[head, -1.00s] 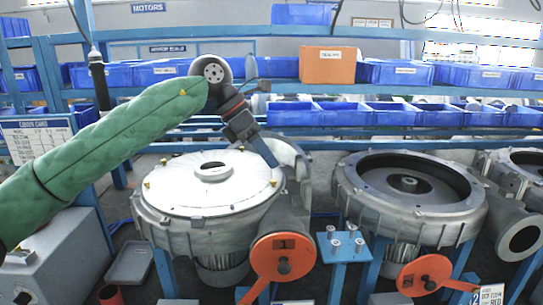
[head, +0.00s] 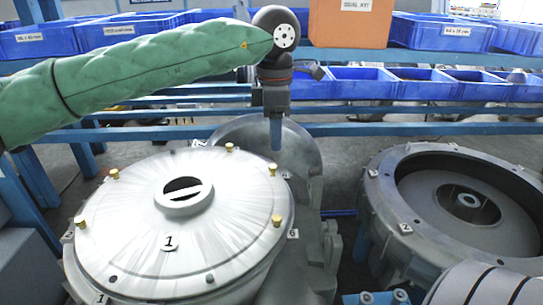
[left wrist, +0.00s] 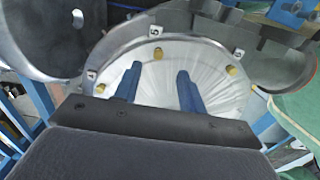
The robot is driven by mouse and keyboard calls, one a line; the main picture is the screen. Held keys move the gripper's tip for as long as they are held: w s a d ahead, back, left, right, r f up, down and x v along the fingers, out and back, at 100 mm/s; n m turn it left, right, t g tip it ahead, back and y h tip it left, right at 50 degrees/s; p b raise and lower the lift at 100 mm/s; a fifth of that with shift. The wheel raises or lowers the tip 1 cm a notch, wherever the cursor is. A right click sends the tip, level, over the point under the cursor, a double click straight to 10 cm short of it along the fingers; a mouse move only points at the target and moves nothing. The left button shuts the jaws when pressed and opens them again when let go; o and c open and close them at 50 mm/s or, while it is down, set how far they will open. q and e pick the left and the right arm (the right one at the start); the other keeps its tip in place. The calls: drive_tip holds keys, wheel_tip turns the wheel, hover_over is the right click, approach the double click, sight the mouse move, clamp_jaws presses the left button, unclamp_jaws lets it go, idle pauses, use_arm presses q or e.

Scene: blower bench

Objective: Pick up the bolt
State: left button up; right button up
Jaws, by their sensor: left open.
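Several brass bolts stand around the rim of the pale round cover (head: 140,225) marked 1. One bolt (head: 273,168) at the cover's right back edge is just below my left gripper (head: 276,148) in the head view. In the left wrist view my left gripper (left wrist: 157,75) is open and empty, its two blue fingers apart over the cover. A brass bolt (left wrist: 158,53) shows just beyond and between the fingertips, not touched. Other bolts (head: 229,147) (head: 277,221) sit farther along the rim. Which bolt is meant I cannot tell. My right gripper is not in view.
An open grey blower housing (head: 390,215) stands at the right. A grey casing (head: 310,190) rises beside the cover under my left arm. Blue bins (head: 410,85) and an orange box (head: 350,22) line the shelves behind. A blue stand (head: 352,298) shows at the bottom edge.

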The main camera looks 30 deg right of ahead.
sight(274, 166)
use_arm(q)
drive_tip(key=shift+w+d+f, duration=0.15)
drive_tip(key=shift+f, duration=1.3)
wheel_tip(274, 166, down, 2)
drive_tip(key=shift+f+p, duration=0.1)
drive_tip(key=shift+p, duration=0.45)
wheel_tip(274, 166, down, 2)
drive_tip(key=shift+f, duration=0.3)
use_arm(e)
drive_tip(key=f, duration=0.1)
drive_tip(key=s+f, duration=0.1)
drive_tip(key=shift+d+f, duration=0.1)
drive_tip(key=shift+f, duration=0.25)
